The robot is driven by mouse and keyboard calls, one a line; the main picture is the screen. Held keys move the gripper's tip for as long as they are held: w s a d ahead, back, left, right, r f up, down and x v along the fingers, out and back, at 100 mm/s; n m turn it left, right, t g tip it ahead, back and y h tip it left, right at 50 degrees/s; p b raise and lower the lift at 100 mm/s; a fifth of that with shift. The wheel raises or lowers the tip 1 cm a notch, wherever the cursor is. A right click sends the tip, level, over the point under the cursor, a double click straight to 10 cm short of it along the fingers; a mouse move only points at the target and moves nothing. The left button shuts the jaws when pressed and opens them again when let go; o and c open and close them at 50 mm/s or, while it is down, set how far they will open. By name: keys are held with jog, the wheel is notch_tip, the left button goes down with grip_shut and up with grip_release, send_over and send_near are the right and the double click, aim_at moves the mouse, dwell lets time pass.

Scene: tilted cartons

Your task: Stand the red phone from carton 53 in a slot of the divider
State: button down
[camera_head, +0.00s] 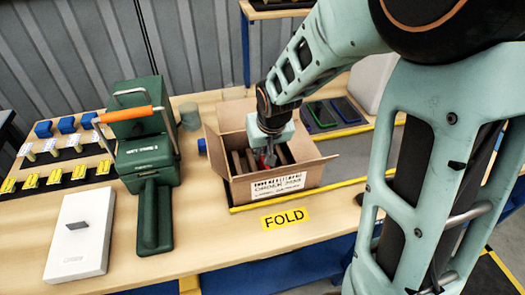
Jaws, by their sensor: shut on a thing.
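My gripper (268,152) points down into an open cardboard carton (275,185) in the middle of the table. It is shut on a small red thing (269,161), which looks like the red phone; my fingers and the carton wall hide most of it. Brown upright dividers (236,163) show inside the carton beside the gripper. I cannot tell whether the red phone is in a slot or above one. The carton's front label has print too small to read surely.
Dark phones (321,114) with coloured edges lie behind the carton to the right. A green press (146,150) with an orange handle stands left. A white box (82,235) lies at front left. A yellow FOLD label (284,218) is in front of the carton.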

jog(key=c, duration=1.9)
grip_release()
jog(key=shift+v, duration=3.8)
notch_tip(320, 180, up, 7)
jog(key=p, duration=0.5)
